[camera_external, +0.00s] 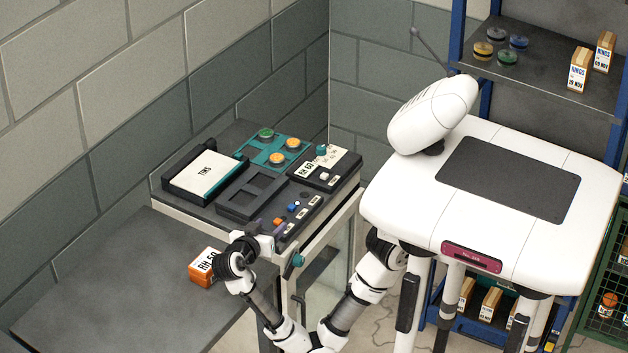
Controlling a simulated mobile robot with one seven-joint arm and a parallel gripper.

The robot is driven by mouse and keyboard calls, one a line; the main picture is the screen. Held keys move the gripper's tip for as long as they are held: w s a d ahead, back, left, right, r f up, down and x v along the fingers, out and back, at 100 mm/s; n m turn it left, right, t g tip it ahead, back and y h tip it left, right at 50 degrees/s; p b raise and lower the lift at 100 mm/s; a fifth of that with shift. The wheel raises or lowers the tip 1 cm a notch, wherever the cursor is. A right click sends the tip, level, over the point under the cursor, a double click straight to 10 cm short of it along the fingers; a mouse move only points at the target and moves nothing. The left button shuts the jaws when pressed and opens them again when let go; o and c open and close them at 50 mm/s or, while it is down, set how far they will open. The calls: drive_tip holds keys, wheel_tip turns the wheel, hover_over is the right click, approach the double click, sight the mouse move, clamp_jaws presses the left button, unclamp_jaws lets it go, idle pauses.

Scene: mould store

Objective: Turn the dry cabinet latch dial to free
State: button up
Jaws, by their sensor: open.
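The dry cabinet (340,235) looks like the pale unit with a glass front, standing against the wall beside the low table. A teal knob (296,262) on its front edge looks like the latch dial. Its pointer and any markings are too small to read. My gripper (276,242) is open at the cabinet's front left corner, close to the knob and a little left of it. I cannot tell whether they touch. My wrist hides part of the corner.
An orange box (201,274) stands on the grey table (125,290) beside my wrist. Shelves (545,70) stand right.

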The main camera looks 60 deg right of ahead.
drive_tip(key=shift+w+d+r+m+g+y+b, duration=0.1)
drive_tip(key=shift+d+r+m+g+y+b, duration=0.2)
drive_tip(key=shift+d+m+g+y, duration=0.5)
drive_tip(key=shift+w+d+r+m+g+y+b, duration=0.1)
drive_tip(key=shift+d+r+m+g+y+b, duration=0.2)
drive_tip(key=shift+d+m, duration=0.8)
drive_tip(key=shift+a+r, duration=0.1)
drive_tip(key=shift+a, duration=0.1)
